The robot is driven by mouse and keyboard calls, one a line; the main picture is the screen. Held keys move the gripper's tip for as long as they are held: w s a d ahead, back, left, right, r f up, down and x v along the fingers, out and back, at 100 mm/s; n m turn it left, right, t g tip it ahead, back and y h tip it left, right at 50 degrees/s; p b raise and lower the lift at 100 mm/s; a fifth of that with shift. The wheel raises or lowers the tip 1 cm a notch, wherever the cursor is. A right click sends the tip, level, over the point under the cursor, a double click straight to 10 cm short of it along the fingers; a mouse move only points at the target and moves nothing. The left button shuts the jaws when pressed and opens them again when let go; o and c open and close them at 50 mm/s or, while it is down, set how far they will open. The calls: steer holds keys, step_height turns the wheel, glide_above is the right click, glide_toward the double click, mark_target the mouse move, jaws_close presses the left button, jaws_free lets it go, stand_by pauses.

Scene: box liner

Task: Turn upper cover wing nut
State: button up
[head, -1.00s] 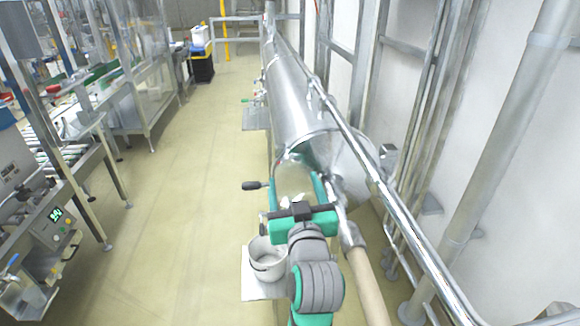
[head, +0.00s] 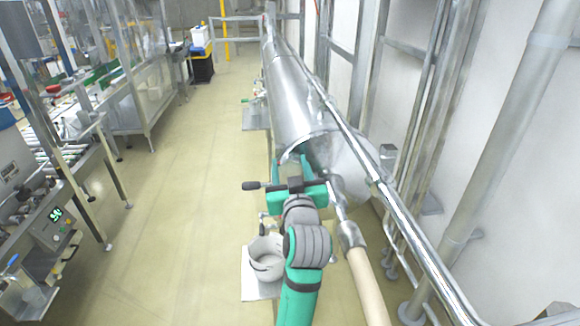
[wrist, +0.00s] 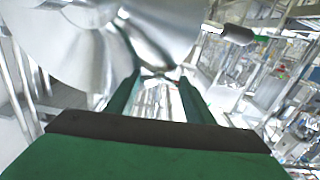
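A long silver metal cylinder (head: 297,100) runs along the right wall. Its near end, the cover (head: 345,165), is partly hidden by my gripper (head: 290,160). In the wrist view the shiny rounded metal of the cover (wrist: 70,45) fills the upper left. My gripper (wrist: 160,80) points at its lower edge, with two green fingers apart. A small bright metal piece (wrist: 154,72) shows between the fingertips; it may be the wing nut, but it is too blurred to be sure. I cannot see contact with it. No wing nut is clear in the head view.
A black-handled lever (head: 254,185) sticks out left of my gripper, and shows at upper right in the wrist view (wrist: 228,33). A white pot (head: 266,258) stands below. A pale hose (head: 368,285) and long rail (head: 400,215) lie right. The aisle floor (head: 185,210) is clear.

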steer(key=c, duration=0.3)
steer(key=shift+c, duration=0.2)
steer(key=shift+m, duration=0.3)
steer(key=m, duration=0.8)
steer(key=shift+m, duration=0.4)
steer(key=m, duration=0.4)
steer(key=shift+m, duration=2.6)
steer(key=shift+d, duration=0.1)
